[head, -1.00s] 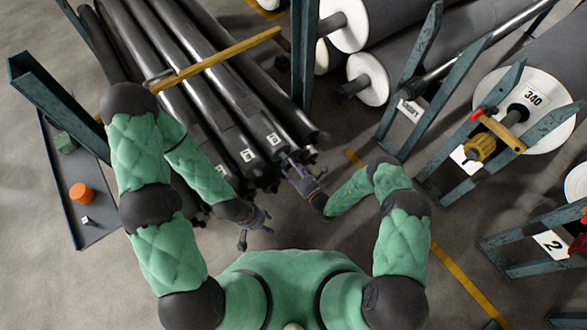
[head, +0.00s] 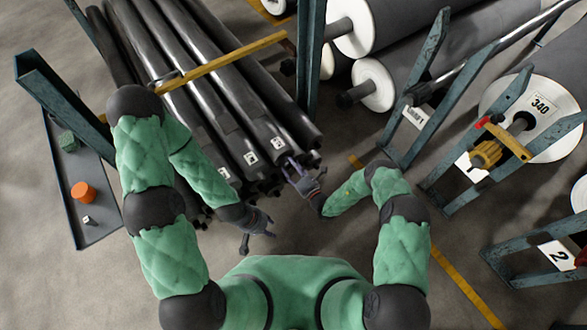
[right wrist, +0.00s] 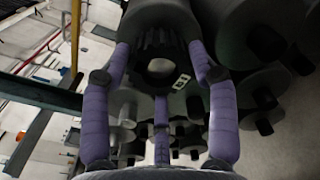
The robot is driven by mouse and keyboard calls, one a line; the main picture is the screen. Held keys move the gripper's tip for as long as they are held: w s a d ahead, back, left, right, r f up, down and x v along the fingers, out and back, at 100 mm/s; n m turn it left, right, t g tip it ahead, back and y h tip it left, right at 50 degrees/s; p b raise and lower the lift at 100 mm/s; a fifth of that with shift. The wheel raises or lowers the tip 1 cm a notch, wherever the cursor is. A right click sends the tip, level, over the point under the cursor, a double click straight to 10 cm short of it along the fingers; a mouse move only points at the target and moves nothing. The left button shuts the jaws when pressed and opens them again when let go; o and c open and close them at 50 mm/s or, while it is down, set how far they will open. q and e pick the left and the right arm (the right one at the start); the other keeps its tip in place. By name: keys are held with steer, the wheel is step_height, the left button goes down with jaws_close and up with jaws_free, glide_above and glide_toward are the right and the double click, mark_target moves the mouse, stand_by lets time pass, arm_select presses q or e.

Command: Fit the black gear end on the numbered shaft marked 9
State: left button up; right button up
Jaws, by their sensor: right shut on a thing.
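The numbered black shafts lie side by side on the rack; white tags show on a left shaft (head: 224,174), a middle shaft (head: 250,158) and a right shaft (head: 279,143), with figures too small to read surely. My right gripper (head: 297,168) is at the near end of the right shaft. My left gripper (head: 262,238) is open and empty below the shaft ends.
A yellow bar (head: 220,62) crosses above the shafts. A blue steel post (head: 309,70) stands right of them. Large grey rolls on blue frames fill the right, one marked 340 (head: 541,104). A tray (head: 97,228) at left holds an orange cylinder (head: 83,192). Floor below the shafts is open.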

steer(key=shift+w+a, duration=0.3)
steer(key=shift+w, duration=0.15)
steer(key=o, duration=1.6)
steer(key=shift+c, duration=0.2)
steer(key=shift+s+d, duration=0.1)
steer(key=shift+s, duration=0.05)
steer(key=v, duration=1.1)
steer(key=shift+s+d, duration=0.2)
steer(key=shift+s, duration=0.1)
